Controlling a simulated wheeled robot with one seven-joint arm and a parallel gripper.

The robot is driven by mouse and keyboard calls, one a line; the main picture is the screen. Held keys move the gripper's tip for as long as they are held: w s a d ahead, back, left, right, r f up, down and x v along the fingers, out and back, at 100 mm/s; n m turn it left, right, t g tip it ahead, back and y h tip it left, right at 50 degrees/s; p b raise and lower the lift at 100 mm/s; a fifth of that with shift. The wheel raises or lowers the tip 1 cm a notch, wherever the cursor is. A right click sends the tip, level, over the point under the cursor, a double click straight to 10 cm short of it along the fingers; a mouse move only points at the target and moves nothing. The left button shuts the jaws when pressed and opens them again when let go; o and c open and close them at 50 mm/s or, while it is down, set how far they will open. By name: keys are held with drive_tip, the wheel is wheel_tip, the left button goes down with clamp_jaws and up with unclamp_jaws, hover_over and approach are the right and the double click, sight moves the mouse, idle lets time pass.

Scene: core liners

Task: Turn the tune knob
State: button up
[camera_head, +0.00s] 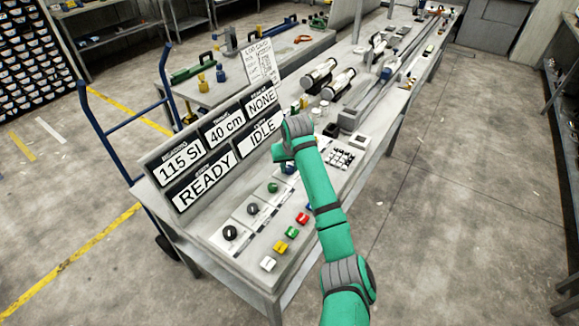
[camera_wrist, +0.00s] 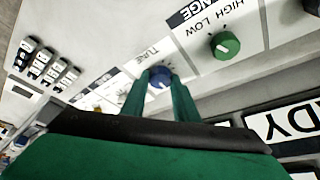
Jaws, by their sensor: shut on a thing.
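The tune knob (camera_wrist: 159,77) is blue and sits on a white panel under the label TUNE in the wrist view. My gripper (camera_wrist: 160,82) has its two green fingers at the knob, one on each side, and is shut on it. In the head view my gripper (camera_head: 284,158) reaches down to the console, and only a small blue part of the tune knob (camera_head: 290,168) shows beside it. The knob's pointer mark is hard to read.
A green knob (camera_wrist: 224,45) marked HIGH LOW is beside the tune knob. Two black knobs, the nearer one (camera_head: 230,232), are further left on the console. Coloured switches, including a red one (camera_head: 302,218), line the front. Display panels (camera_head: 207,168) stand behind, and a keypad (camera_head: 342,158) is to the right.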

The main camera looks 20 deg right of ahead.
drive_tip(key=n, duration=0.2)
drive_tip(key=n+y, duration=0.2)
drive_tip(key=n, duration=0.1)
drive_tip(key=shift+d+n, duration=0.25)
drive_tip(key=shift+n, duration=0.05)
drive_tip(key=n+y, duration=0.1)
drive_tip(key=n, duration=0.2)
drive_tip(key=n+g, duration=0.1)
drive_tip(key=n, duration=0.1)
drive_tip(key=shift+w+d+n+g+y, duration=0.1)
drive_tip(key=shift+d+n+g+y, duration=0.05)
drive_tip(key=shift+n+g+y, duration=0.2)
drive_tip(key=shift+n, duration=0.25)
drive_tip(key=o, duration=1.1)
drive_tip(key=shift+c, duration=0.2)
drive_tip(key=v, duration=1)
drive_tip(key=shift+d+r, duration=0.25)
drive_tip(key=shift+r, duration=0.1)
